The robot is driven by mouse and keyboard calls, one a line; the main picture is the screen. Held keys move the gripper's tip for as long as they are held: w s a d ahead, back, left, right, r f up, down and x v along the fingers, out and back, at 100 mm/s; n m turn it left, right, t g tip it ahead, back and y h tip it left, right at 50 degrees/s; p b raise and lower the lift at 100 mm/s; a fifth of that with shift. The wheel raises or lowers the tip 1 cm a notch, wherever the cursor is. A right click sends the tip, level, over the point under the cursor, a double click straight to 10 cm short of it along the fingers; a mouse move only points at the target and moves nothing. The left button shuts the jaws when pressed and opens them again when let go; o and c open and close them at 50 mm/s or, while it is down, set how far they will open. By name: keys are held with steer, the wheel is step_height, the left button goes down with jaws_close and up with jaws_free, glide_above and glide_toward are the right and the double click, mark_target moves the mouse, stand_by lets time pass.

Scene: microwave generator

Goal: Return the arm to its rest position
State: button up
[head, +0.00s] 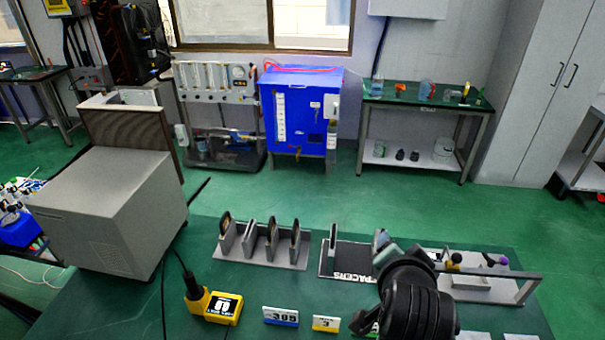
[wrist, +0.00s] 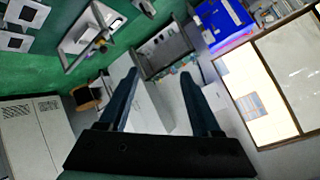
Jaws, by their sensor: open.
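My gripper (wrist: 158,78) is open and empty in the wrist view, its two dark fingers apart with the far side of the room between and beyond them. In the head view, my black arm rises at the lower right over the green bench (head: 490,322). It partly hides the black mat (head: 345,262) and the grey frame (head: 520,287) behind it. The gripper's fingers are hard to make out there, and I cannot tell its exact height above the bench.
A large grey box (head: 110,215) stands at the bench's left. A grey rack (head: 258,252) holds upright discs. A yellow device (head: 214,305) and small number cards (head: 281,316) lie in front. A blue cabinet (head: 300,108) and side table (head: 425,98) stand beyond open floor.

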steer(key=w+a+r+n+t+b, duration=0.1)
steer(key=a+r+n+t, duration=0.3)
steer(key=r, duration=0.8)
steer(key=a+r+n+t+b, duration=0.15)
steer(key=a+r+t, duration=0.4)
steer(key=r, duration=0.75)
steer(key=s+a+r+n+t+y, duration=0.2)
steer(key=s+a+r+n+t, duration=0.1)
steer(key=s+r, duration=0.3)
steer(key=s+a+r+n+t+y+b, duration=0.1)
steer(key=s+a+r+n+t+y, duration=0.1)
steer(key=s+a+r, duration=0.4)
step_height(320, 180, up, 4)
steer(key=n+t, duration=0.1)
steer(key=t, duration=0.1)
steer(key=shift+s+a+r+t, duration=0.2)
steer(key=shift+a+r+t, duration=0.05)
steer(key=shift+a+t, duration=0.1)
steer(key=shift+s, duration=0.1)
steer(key=shift+c, duration=1.2)
